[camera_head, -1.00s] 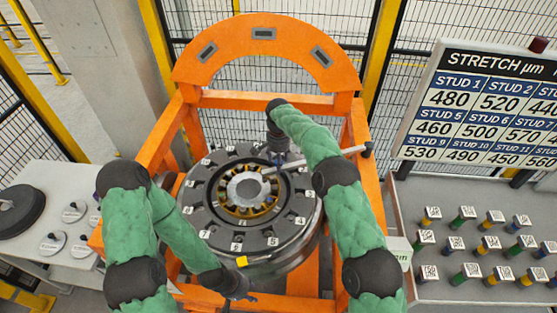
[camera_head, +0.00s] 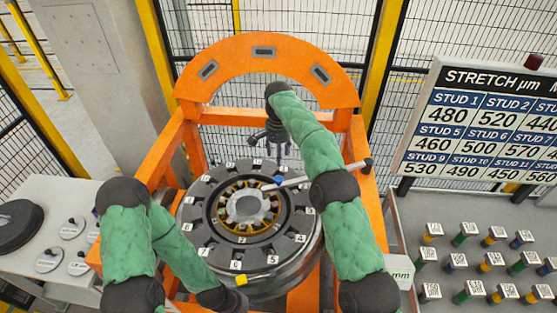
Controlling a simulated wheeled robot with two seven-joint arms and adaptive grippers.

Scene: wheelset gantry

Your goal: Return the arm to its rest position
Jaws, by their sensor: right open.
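My right arm (camera_head: 318,150) is green with black joints and reaches over the wheelset from the right. Its gripper (camera_head: 277,158) points down, open and empty, over the far side of the dark numbered disc (camera_head: 202,238). Below it a grey bar tool (camera_head: 335,172) lies across the disc, its inner end near the hub (camera_head: 246,205) and its black end at the orange frame. The fingertips look apart from the bar. My left arm (camera_head: 130,240) is folded at the left; its gripper (camera_head: 228,303) is dark, at the disc's near edge, its fingers not clear.
The orange gantry frame (camera_head: 160,145) with its arch (camera_head: 225,58) surrounds the disc. A stretch board (camera_head: 485,120) and a table with several coloured studs (camera_head: 470,235) are at the right. A grey table (camera_head: 35,250) with round parts is at the left.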

